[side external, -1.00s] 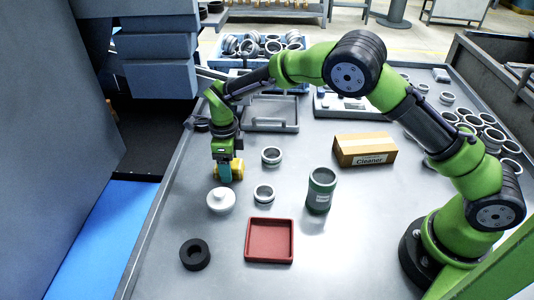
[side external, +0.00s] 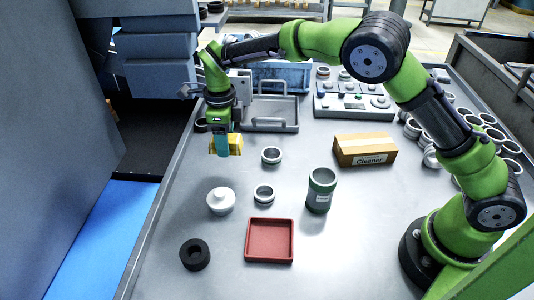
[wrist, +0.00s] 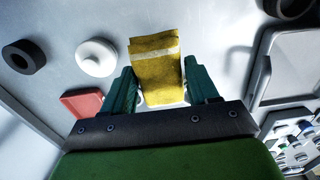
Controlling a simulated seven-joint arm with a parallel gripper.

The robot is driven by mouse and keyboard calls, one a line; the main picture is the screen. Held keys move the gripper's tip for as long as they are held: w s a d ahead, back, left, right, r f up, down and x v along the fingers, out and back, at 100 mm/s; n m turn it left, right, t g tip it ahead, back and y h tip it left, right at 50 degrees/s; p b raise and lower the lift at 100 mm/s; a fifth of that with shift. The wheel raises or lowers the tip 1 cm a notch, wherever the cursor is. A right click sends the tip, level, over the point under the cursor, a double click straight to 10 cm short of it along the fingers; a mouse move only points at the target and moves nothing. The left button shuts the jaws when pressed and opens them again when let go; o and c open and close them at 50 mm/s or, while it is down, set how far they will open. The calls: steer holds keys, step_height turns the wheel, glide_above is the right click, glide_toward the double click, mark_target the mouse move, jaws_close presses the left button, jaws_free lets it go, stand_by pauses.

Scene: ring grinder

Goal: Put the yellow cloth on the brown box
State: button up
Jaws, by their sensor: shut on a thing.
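The yellow cloth (side external: 235,144) is in my gripper (side external: 222,150), held above the table at the left. In the wrist view the cloth (wrist: 158,68) lies between the two teal fingers of my gripper (wrist: 160,88), with a pale stripe across it. My gripper is shut on it. The brown box (side external: 364,149), labelled "Cleaner", stands on the table to the right of my gripper, well apart from it. The box's top is bare. The box is not seen in the wrist view.
Between gripper and box stands a metal ring (side external: 271,155). Another ring (side external: 263,194), a green canister (side external: 320,190), a white lidded pot (side external: 221,200), a red tray (side external: 269,241) and a black ring (side external: 195,254) stand nearer. A grey tray (side external: 272,127) and control panel (side external: 355,112) are behind.

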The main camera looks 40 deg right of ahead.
steer(key=w+d+r+m, duration=0.1)
steer(key=d+r+m, duration=0.1)
steer(key=d+r, duration=0.5)
steer(key=n, duration=0.2)
glide_above(366, 142)
step_height(366, 142, down, 3)
step_height(366, 142, down, 7)
steer(key=shift+s+f, duration=0.1)
steer(key=shift+f, duration=0.1)
